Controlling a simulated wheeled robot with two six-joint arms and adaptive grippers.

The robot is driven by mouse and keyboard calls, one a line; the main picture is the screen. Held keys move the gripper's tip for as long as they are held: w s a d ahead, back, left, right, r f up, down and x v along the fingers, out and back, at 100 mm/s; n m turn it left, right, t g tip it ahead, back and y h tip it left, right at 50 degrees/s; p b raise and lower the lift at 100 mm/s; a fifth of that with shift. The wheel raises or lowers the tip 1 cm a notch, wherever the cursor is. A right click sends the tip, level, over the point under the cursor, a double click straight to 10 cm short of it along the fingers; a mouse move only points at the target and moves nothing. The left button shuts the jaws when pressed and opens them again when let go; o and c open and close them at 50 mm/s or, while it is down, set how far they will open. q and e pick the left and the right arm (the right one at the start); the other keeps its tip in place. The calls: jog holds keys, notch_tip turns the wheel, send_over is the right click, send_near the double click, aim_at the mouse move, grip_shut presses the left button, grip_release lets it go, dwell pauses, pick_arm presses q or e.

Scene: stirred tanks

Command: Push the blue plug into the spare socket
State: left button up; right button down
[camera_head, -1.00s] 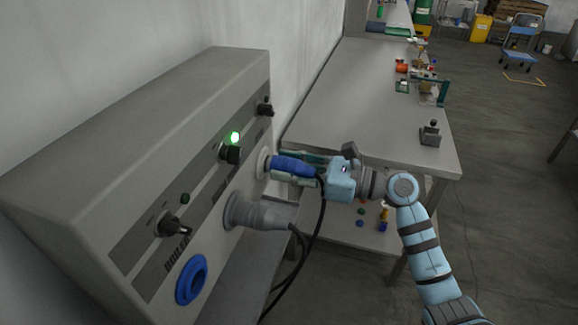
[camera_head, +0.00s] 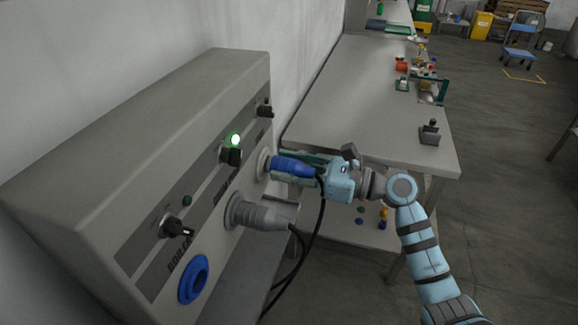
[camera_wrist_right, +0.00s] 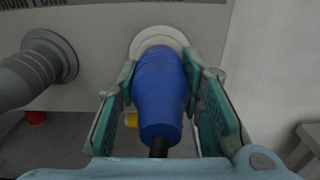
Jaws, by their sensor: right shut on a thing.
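The blue plug (camera_head: 293,166) is held level in front of the panel, its nose at a pale round socket (camera_head: 264,163). My right gripper (camera_head: 288,165) is shut on it. In the right wrist view the blue plug (camera_wrist_right: 160,98) lies between the two teal fingers of the right gripper (camera_wrist_right: 161,82). Its front end meets the pale socket ring (camera_wrist_right: 158,37) and covers the opening, so I cannot tell how deep it sits. A black cable hangs from its back end. My left gripper is not in view.
A grey plug (camera_head: 262,213) sits in the panel beside the blue one; it also shows in the right wrist view (camera_wrist_right: 35,70). A blue round socket (camera_head: 193,279) is at the panel's near end. A green lamp (camera_head: 235,139) glows above. A grey workbench (camera_head: 350,95) stands behind.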

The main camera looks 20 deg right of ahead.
jog(key=shift+w+a+p, duration=0.3)
jog(key=shift+a, duration=0.1)
dwell(0.3)
jog(key=c, duration=1)
grip_release()
jog(key=shift+s+d, duration=0.1)
jog(key=shift+d, duration=0.05)
jog(key=v, duration=1.1)
jog(key=shift+s+d, duration=0.25)
jog(key=shift+d, duration=0.05)
